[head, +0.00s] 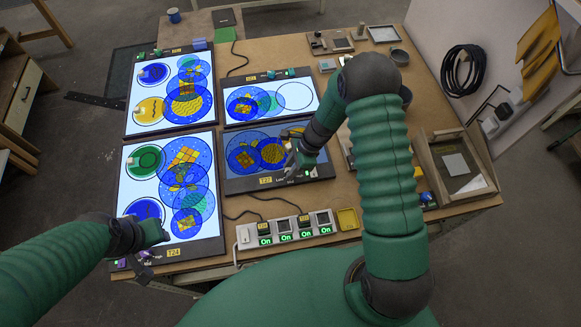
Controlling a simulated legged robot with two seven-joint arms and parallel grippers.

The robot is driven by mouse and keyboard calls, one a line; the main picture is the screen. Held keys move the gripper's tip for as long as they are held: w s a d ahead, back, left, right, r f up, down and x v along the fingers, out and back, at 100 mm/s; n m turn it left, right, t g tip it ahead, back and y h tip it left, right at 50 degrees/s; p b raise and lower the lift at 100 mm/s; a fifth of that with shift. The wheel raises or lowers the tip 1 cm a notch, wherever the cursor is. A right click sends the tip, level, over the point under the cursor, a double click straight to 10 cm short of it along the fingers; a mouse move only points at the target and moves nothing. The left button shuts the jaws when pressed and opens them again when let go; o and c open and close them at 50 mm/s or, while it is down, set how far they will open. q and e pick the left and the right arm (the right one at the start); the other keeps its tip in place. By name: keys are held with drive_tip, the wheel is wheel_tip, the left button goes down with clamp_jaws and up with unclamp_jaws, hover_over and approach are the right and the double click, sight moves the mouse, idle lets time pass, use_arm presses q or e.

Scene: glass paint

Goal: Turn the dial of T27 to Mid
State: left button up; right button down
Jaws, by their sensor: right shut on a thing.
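The light panel T27 (236,184) lies in the middle of the table, with a yellow T27 label (265,181) on its front edge. Its face is dimmer than the other lit panels and carries overlapping blue and orange round glass pieces. My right gripper (293,170) reaches down to the front edge of T27, right of the label, and is shut on its dial. The dial is mostly hidden by the fingers, and its setting is too small to read. My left gripper (143,268) hangs by the front left corner of panel T24; its fingers are too small to judge.
Lit panel T24 (127,205) is left of T27, with other lit panels behind. A wooden frame (455,165) stands at right.

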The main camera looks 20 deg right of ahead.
drive_tip(key=shift+w+r, duration=0.1)
drive_tip(key=shift+w+n+g, duration=0.1)
drive_tip(key=shift+n+g, duration=0.2)
drive_tip(key=shift+n, duration=0.6)
drive_tip(key=n+g, duration=0.1)
drive_tip(key=n, duration=0.1)
drive_tip(key=shift+w+n+b, duration=0.1)
drive_tip(key=shift+n+b, duration=0.2)
drive_tip(key=shift+b, duration=0.05)
drive_tip(key=n, duration=0.2)
drive_tip(key=n+g+b, duration=0.1)
drive_tip(key=n, duration=0.1)
drive_tip(key=shift+w+g+h+b, duration=0.15)
drive_tip(key=shift+g+h+b, duration=0.15)
drive_tip(key=shift+n+g+h+b, duration=0.3)
drive_tip(key=shift+n+g+b, duration=0.15)
drive_tip(key=shift+n, duration=1.15)
drive_tip(key=shift+r, duration=0.1)
drive_tip(key=c, duration=1.2)
unclamp_jaws()
drive_tip(key=shift+c, duration=0.2)
drive_tip(key=shift+o, duration=0.5)
